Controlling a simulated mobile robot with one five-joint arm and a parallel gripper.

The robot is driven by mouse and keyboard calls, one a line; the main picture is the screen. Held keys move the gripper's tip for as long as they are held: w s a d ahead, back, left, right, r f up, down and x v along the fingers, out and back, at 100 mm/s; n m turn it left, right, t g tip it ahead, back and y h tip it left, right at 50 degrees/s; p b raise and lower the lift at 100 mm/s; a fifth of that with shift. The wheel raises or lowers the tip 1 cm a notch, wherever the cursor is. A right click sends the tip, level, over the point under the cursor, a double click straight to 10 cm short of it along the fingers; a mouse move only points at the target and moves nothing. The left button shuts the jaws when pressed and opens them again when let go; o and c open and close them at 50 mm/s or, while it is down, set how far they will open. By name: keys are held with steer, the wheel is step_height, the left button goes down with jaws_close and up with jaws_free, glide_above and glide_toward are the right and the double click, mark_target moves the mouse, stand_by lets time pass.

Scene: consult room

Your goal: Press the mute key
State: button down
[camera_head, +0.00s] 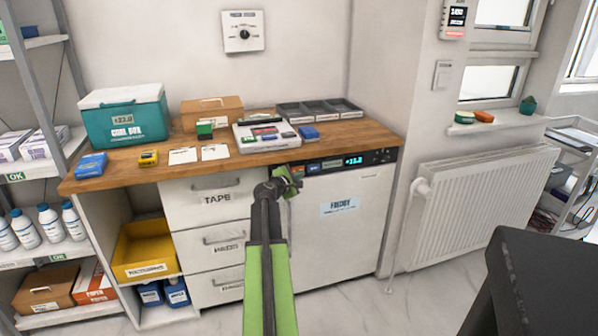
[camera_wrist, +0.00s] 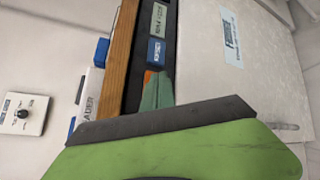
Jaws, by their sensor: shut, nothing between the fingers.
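The fridge's dark control panel (camera_head: 345,162) runs along its top edge, under the wooden counter. A blue key (camera_head: 313,168) sits near its left end and also shows in the wrist view (camera_wrist: 156,51); its lettering is too small to read. An orange-red patch (camera_wrist: 149,74) beside it is partly hidden by my fingers. I cannot tell which of these is the mute key. My gripper (camera_head: 292,175) is shut and empty, in front of the panel's left end. In the wrist view its green fingertips (camera_wrist: 158,88) lie just beside the blue key; contact cannot be told.
The wooden counter (camera_head: 160,172) juts above the panel and carries a cool box (camera_head: 124,118), trays and cards. Drawers (camera_head: 215,205) stand left of the white fridge (camera_head: 350,230). A radiator (camera_head: 480,205) is on the right. A dark surface (camera_head: 545,285) fills the lower right.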

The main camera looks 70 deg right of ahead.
steer(key=shift+w+d, duration=0.35)
steer(key=shift+d, duration=0.05)
stand_by(0.5)
steer(key=shift+s+a, duration=0.6)
steer(key=shift+a, duration=0.1)
steer(key=shift+a, duration=0.1)
steer(key=s+a, duration=0.3)
steer(key=shift+s+a, duration=0.1)
steer(key=shift+a, duration=0.25)
stand_by(0.3)
stand_by(0.6)
